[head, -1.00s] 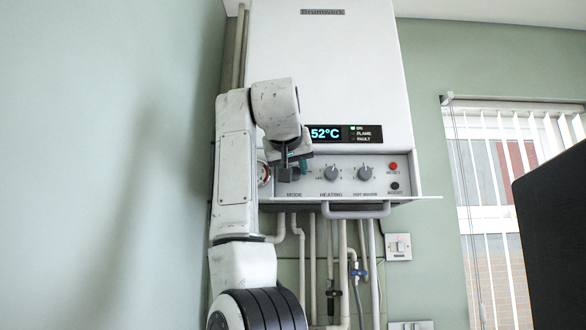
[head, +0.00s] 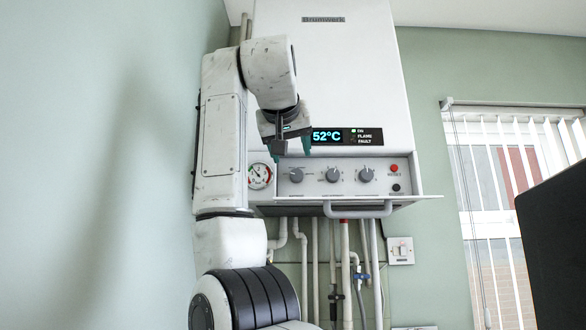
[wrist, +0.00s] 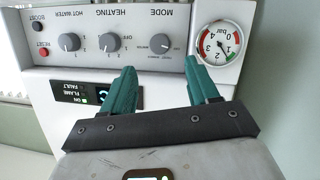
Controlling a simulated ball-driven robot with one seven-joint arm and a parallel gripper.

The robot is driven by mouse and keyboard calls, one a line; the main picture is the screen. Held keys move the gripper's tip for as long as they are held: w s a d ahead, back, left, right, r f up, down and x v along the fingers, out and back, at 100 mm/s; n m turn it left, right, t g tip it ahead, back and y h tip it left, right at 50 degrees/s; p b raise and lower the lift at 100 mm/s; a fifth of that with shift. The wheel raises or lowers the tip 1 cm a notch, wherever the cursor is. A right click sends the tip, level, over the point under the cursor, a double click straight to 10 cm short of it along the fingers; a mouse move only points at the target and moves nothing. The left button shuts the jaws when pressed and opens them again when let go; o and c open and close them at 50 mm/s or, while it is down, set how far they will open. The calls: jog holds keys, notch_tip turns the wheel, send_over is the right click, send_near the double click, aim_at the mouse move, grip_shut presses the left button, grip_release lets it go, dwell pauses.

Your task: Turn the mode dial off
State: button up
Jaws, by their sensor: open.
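The mode dial (head: 296,175) is a round grey knob at the left of the boiler's control panel. It also shows, upside down, in the wrist view (wrist: 160,44), beyond the gap between my fingertips. Its marks are too small to read its setting surely. My gripper (head: 292,149) is in front of the boiler just above the mode dial, apart from it. In the wrist view, the two teal fingers of my gripper (wrist: 160,68) are spread with nothing between them. The dial is uncovered in both views.
The heating dial (head: 333,175) and hot water dial (head: 366,174) sit to the right, then the red reset button (head: 394,168). A pressure gauge (head: 260,177) is on the left. A display (head: 335,136) reads 52°C. A grey handle (head: 357,210) juts out below the panel.

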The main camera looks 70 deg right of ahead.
jog(key=shift+v, duration=1.45)
jog(key=shift+w+f, duration=0.1)
